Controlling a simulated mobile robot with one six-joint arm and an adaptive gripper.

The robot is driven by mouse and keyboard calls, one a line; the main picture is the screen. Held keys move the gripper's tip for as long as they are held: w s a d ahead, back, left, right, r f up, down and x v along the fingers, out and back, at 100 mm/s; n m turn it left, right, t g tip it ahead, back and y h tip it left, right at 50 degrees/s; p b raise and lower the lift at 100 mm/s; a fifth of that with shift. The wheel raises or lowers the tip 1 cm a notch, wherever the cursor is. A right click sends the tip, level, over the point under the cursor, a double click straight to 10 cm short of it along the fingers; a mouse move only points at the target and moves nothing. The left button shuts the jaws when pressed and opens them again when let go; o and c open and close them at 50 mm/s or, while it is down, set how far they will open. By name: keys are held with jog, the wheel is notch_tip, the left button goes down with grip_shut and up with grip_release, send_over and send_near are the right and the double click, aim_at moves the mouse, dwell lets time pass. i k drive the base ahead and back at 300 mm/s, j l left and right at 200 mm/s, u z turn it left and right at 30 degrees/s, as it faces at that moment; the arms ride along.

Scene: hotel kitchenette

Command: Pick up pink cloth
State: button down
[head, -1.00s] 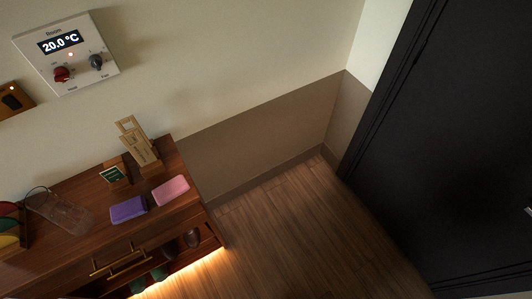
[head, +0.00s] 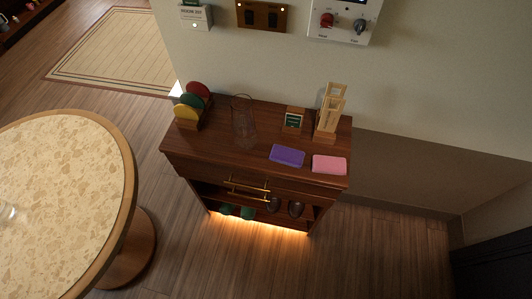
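The pink cloth (head: 329,165) lies flat and folded on the right front part of the wooden cabinet top (head: 215,145), close to its right edge. A purple cloth (head: 287,155) lies just to its left, with a small gap between them. Nothing covers the pink cloth. My gripper is not in the head view.
On the cabinet stand a wooden holder (head: 328,118), a small sign (head: 293,121), a clear glass container (head: 243,121) and a rack of coloured discs (head: 190,112). A round table (head: 65,190) is at left. Floor in front of the cabinet (head: 380,255) is clear.

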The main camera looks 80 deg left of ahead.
aim_at(324, 165)
jog(key=u, duration=2.15)
jog(key=i+j+z, duration=0.15)
jog(key=j, duration=0.2)
jog(key=i+j+z, duration=0.1)
jog(key=j, duration=0.25)
jog(key=i+j+z, duration=0.15)
jog(key=j, duration=0.2)
jog(key=i+j+z, duration=0.1)
jog(key=j, duration=0.25)
jog(key=i, duration=0.1)
